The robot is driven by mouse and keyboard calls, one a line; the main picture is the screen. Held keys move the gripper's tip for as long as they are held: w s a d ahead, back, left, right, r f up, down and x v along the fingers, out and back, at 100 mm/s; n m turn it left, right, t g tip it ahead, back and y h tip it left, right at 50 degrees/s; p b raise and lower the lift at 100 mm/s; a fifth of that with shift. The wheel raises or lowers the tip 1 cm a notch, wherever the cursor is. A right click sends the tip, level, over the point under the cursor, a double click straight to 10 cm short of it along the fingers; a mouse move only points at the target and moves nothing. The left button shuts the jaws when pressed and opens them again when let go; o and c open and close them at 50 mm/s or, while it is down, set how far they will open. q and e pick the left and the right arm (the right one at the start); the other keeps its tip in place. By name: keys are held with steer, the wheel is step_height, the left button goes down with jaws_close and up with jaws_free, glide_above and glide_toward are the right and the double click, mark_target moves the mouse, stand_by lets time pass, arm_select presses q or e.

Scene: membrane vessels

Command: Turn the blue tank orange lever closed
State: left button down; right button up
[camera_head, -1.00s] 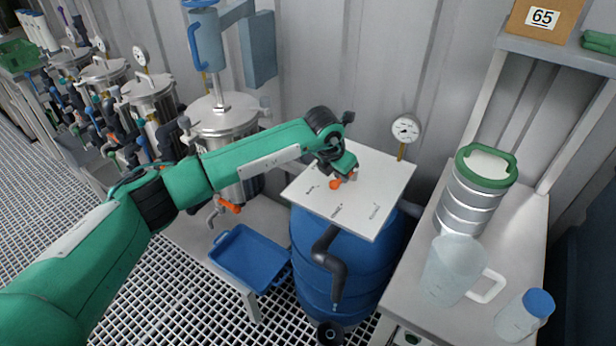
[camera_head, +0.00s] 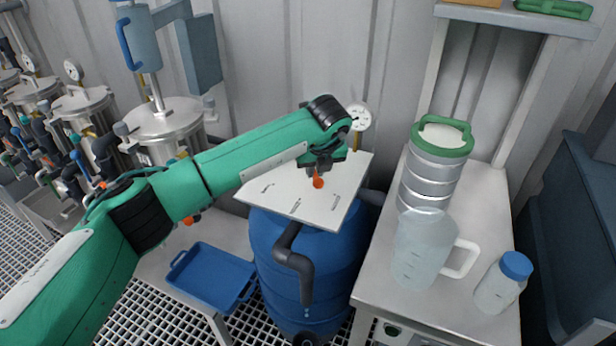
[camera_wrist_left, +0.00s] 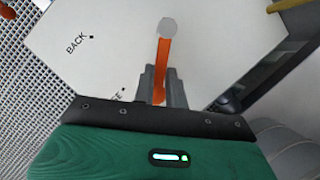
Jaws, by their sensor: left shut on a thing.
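The blue tank (camera_head: 309,262) stands in the middle with a white labelled plate (camera_head: 283,200) on top. The orange lever (camera_head: 318,181) sits on this plate; its round grey hub (camera_wrist_left: 168,26) shows in the left wrist view. My left gripper (camera_head: 322,171) is above the plate, shut on the orange lever (camera_wrist_left: 161,62). In the left wrist view my left gripper (camera_wrist_left: 161,88) has a grey finger on each side of the lever's lower end. The plate there (camera_wrist_left: 88,70) shows the word BACK and a second, partly covered word. My right gripper is not in view.
A pressure gauge (camera_head: 357,117) stands behind the plate. To the right, a bench (camera_head: 383,283) holds a steel canister (camera_head: 432,170), a clear jug (camera_head: 424,250) and a blue-capped bottle (camera_head: 503,283). A blue tray (camera_head: 212,277) lies at left, below steel vessels (camera_head: 165,128).

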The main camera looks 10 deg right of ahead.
arm_select(q)
steer(key=d+n+b, duration=0.1)
steer(key=n+y, duration=0.1)
steer(key=n, duration=0.1)
steer(key=shift+w+d+b, duration=0.2)
steer(key=shift+d+b, duration=0.15)
steer(key=shift+w+d+n+g+y+b, duration=0.2)
steer(key=shift+d+n+g+y+b, duration=0.15)
steer(key=shift+n, duration=0.45)
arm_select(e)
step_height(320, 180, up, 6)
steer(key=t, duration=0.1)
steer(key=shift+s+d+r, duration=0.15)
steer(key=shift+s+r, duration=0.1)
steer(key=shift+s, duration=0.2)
arm_select(q)
steer(key=c, duration=1.4)
jaws_free()
steer(key=shift+c, duration=0.2)
steer(key=v, duration=1.3)
steer(key=shift+r, duration=0.4)
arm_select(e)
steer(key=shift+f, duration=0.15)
arm_select(q)
steer(key=shift+s+d, duration=0.1)
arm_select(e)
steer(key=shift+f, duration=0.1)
